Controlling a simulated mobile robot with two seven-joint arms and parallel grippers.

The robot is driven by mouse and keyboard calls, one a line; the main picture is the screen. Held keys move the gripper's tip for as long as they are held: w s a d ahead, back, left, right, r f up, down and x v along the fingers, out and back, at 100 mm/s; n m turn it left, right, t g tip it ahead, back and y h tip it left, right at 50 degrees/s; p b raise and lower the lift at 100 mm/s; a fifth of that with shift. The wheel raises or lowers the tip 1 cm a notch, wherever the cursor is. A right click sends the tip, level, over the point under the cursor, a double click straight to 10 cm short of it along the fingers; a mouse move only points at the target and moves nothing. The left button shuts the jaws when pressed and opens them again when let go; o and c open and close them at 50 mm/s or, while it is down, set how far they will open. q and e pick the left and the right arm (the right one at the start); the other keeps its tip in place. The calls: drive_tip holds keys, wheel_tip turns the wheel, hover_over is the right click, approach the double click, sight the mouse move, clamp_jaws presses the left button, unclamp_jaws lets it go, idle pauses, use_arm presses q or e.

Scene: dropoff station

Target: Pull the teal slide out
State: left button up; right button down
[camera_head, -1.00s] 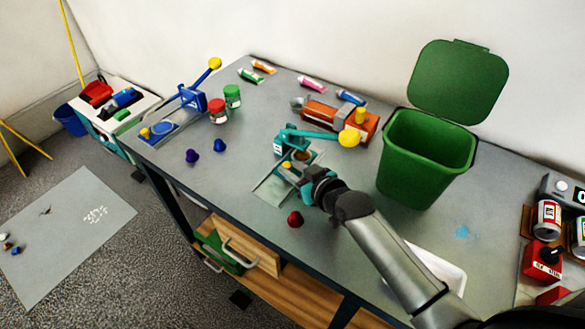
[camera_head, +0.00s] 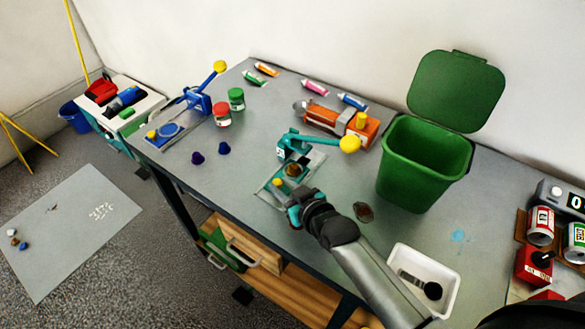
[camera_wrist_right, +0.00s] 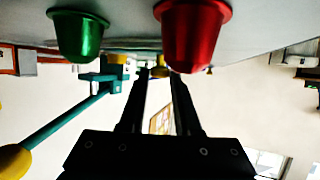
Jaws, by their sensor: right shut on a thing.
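The teal press (camera_head: 285,148) stands mid-table, with its lever raised toward the right and ending in a yellow ball. Its teal slide (camera_head: 283,180) extends toward the table's front edge over a grey base plate. A brown capsule sits in the slide, behind a small yellow knob (camera_head: 277,182). My right gripper (camera_head: 281,189) is shut on the slide's knob. In the right wrist view the yellow knob (camera_wrist_right: 158,70) shows between the fingertips. My left gripper is not in view.
An open green bin (camera_head: 425,165) stands right of the press. An orange machine (camera_head: 340,122) is behind it. A dark brown capsule (camera_head: 363,211) and a white tray (camera_head: 450,262) lie to the right. A red capsule (camera_wrist_right: 193,35) and a green one (camera_wrist_right: 78,38) show in the wrist view.

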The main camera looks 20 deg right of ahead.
drive_tip(key=s+a+p, duration=0.1)
drive_tip(key=s+a, duration=0.1)
drive_tip(key=a, duration=0.1)
drive_tip(key=shift+s, duration=0.15)
drive_tip(key=shift+f, duration=0.15)
drive_tip(key=shift+a, duration=0.1)
drive_tip(key=c, duration=0.6)
unclamp_jaws()
drive_tip(key=shift+s, duration=0.1)
drive_tip(key=shift+c, duration=0.2)
drive_tip(key=shift+s+r+p, duration=0.25)
drive_tip(key=shift+p, duration=0.05)
drive_tip(key=p+v, duration=0.2)
drive_tip(key=v, duration=1.2)
drive_tip(key=shift+s+d+r, duration=0.2)
drive_tip(key=shift+d, duration=0.05)
